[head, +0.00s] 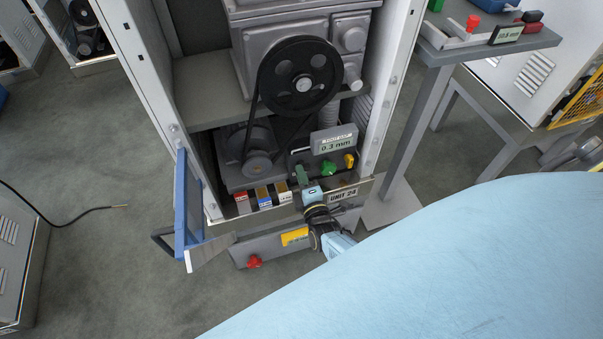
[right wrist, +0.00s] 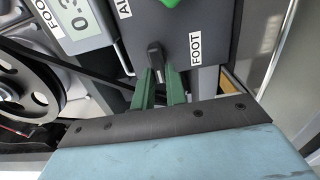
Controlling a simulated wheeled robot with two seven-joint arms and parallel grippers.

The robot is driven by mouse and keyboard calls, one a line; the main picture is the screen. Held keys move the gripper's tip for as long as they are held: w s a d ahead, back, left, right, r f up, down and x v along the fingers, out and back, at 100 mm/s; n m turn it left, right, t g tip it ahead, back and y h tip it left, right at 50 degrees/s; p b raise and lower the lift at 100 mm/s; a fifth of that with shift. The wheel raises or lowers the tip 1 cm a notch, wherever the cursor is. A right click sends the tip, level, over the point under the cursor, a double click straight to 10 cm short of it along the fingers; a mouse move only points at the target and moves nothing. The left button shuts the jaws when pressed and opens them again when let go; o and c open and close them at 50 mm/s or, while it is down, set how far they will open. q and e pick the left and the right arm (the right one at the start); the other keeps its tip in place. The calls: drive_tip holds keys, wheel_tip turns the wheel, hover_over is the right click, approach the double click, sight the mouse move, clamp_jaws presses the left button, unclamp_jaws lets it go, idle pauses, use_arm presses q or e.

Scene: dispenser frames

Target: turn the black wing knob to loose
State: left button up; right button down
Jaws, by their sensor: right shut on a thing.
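The black wing knob (right wrist: 155,56) sits on a dark grey panel beside a label reading FOOT, in the right wrist view. The green fingers of my right gripper (right wrist: 161,88) are shut on it. In the head view my right gripper (head: 301,173) reaches up to the lower front of the machine cabinet, at the left end of a row of knobs. The black knob is largely hidden there by the fingers. A green knob (head: 328,168) and a yellow knob (head: 349,160) stand to its right. My left gripper is not in view.
A grey readout showing 0.3 mm (head: 334,141) stands above the knobs. A belt pulley (head: 300,77) is above it.

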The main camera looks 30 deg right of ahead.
drive_tip(key=shift+f, duration=0.1)
idle(0.3)
drive_tip(key=c, duration=1.4)
unclamp_jaws()
drive_tip(key=shift+c, duration=0.2)
drive_tip(key=shift+s, duration=0.1)
